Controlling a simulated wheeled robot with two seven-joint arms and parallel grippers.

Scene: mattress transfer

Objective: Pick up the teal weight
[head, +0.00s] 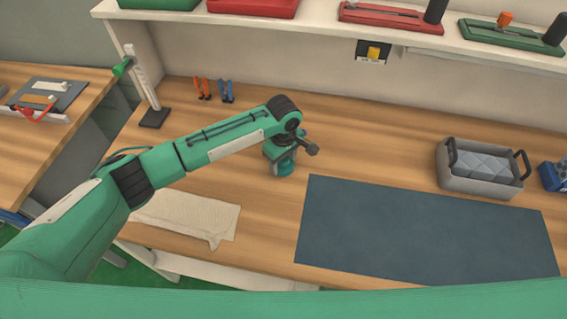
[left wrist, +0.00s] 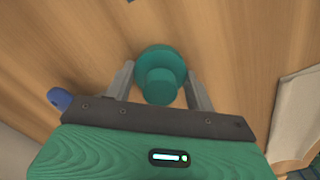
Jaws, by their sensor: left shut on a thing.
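The teal weight (head: 284,166) is on the wooden table, partly hidden under my left wrist in the head view. In the left wrist view the teal weight (left wrist: 160,77) shows as a round base with a narrower round top. My left gripper (left wrist: 159,85) is shut on it, with one grey finger on each side. In the head view my left gripper (head: 283,158) points down over the weight. I cannot tell whether the weight is lifted off the table. My right gripper is not in view.
A dark blue mat (head: 425,230) lies to the right. A cream cloth (head: 190,215) lies at the front left. A grey basket (head: 480,187) holds a quilted pad (head: 482,163). Orange and blue pliers (head: 226,92) and a stand (head: 154,117) are at the back left.

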